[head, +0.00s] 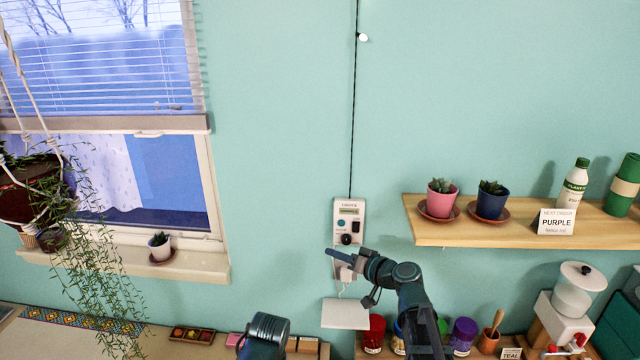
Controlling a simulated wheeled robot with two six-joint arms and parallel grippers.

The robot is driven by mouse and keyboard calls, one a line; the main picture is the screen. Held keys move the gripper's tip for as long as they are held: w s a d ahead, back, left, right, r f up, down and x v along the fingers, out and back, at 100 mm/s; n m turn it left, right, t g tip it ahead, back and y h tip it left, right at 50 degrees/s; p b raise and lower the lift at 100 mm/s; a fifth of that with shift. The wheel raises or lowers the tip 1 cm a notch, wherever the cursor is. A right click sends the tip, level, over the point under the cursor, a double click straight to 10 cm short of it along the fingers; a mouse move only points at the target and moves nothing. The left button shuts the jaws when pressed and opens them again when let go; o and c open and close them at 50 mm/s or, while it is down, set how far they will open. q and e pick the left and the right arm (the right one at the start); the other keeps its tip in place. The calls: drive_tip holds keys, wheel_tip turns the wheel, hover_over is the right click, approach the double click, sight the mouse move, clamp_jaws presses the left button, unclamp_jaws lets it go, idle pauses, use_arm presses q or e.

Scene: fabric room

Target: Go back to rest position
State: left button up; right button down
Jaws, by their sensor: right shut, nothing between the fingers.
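My right gripper (334,253) is shut and empty. It points left, just below a white control box (347,212) on the wall with a small display, a button and a dark knob. I cannot tell whether it touches the box or the small white plug-like part beneath it. My right arm rises from the bottom edge, bent at the wrist. A dark rounded part of my left arm shows at the bottom centre-left, and its gripper is not in view.
A wooden shelf (450,235) at right holds two potted succulents, a bottle and a "PURPLE" sign (556,222). Below stand colored jars (463,334) and a white dispenser (572,300). A small white shelf (345,314) is under my gripper. A hanging plant (90,270) is at left.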

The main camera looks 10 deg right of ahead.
drive_tip(key=s+a+f+n+g+h+b, duration=0.1)
drive_tip(key=s+a+f+n+g+b, duration=0.2)
drive_tip(key=s+a+f, duration=0.5)
drive_tip(key=s+a+f+n+g+h+b, duration=0.1)
drive_tip(key=s+a+f+g+b, duration=0.3)
drive_tip(key=f, duration=0.6)
drive_tip(key=s+d+f+g+h+b, duration=0.2)
drive_tip(key=s+f+h, duration=0.2)
drive_tip(key=s, duration=0.3)
drive_tip(key=s+d+f+g+h+b, duration=0.2)
drive_tip(key=s+f+h, duration=0.3)
drive_tip(key=s, duration=0.3)
drive_tip(key=shift+d+f+g, duration=0.55)
drive_tip(key=shift+f+g, duration=0.25)
drive_tip(key=shift+f, duration=0.1)
